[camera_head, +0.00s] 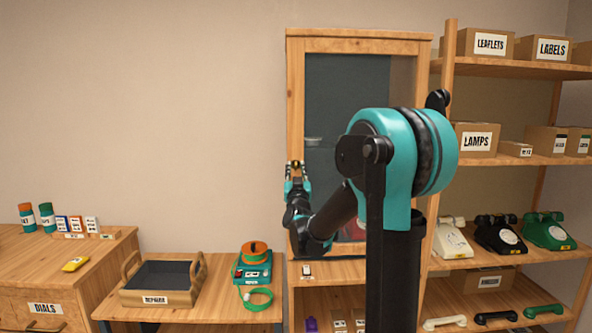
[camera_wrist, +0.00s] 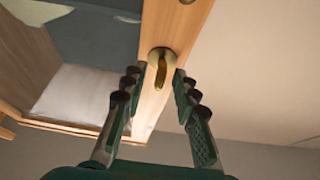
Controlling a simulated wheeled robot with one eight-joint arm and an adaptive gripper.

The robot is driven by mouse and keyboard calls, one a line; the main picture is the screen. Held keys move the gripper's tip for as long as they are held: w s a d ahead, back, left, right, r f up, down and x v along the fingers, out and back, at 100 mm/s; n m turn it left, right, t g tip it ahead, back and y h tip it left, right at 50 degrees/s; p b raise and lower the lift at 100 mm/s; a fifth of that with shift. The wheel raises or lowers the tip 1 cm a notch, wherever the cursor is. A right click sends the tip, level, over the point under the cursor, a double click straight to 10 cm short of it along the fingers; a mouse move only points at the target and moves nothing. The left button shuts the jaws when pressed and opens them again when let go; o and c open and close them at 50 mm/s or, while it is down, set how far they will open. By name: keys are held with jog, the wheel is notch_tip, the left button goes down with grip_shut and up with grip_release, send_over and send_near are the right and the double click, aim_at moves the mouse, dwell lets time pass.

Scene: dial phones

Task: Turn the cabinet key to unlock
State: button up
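The cabinet (camera_head: 365,46) is a tall wooden case with a dark glass-like door panel, behind my arm in the head view. The brass key (camera_wrist: 160,66) sits on its wooden door frame (camera_wrist: 150,108) in the wrist view. My gripper (camera_wrist: 156,78) is open, with one finger on each side of the key and gaps between them and it. In the head view my gripper (camera_head: 296,170) is at the left upright of the cabinet. My arm hides much of the door there.
Another brass fitting (camera_wrist: 187,2) shows at the wrist view's top edge. Right of the cabinet, shelves hold boxes (camera_head: 485,43) and dial phones (camera_head: 500,234). At left are a wooden tray (camera_head: 158,297) and a teal device (camera_head: 253,268). The wall left of the cabinet is bare.

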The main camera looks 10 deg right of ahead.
jog(key=shift+c, duration=0.6)
grip_shut()
jog(key=shift+m, duration=0.3)
jog(key=m+h, duration=0.3)
jog(key=m, duration=0.2)
jog(key=shift+a+g, duration=0.1)
jog(key=shift+g, duration=0.3)
jog(key=m+g+h, duration=0.1)
jog(key=m+h, duration=0.1)
jog(key=m, duration=0.3)
jog(key=m+g, duration=0.1)
jog(key=m, duration=0.2)
jog(key=m+g+h, duration=0.1)
jog(key=m, duration=0.2)
jog(key=shift+r+m+g+h, duration=0.1)
jog(key=shift+m+g+h, duration=0.2)
jog(key=shift+g, duration=0.1)
jog(key=shift+m+g, duration=1)
jog(key=shift+m, duration=1.6)
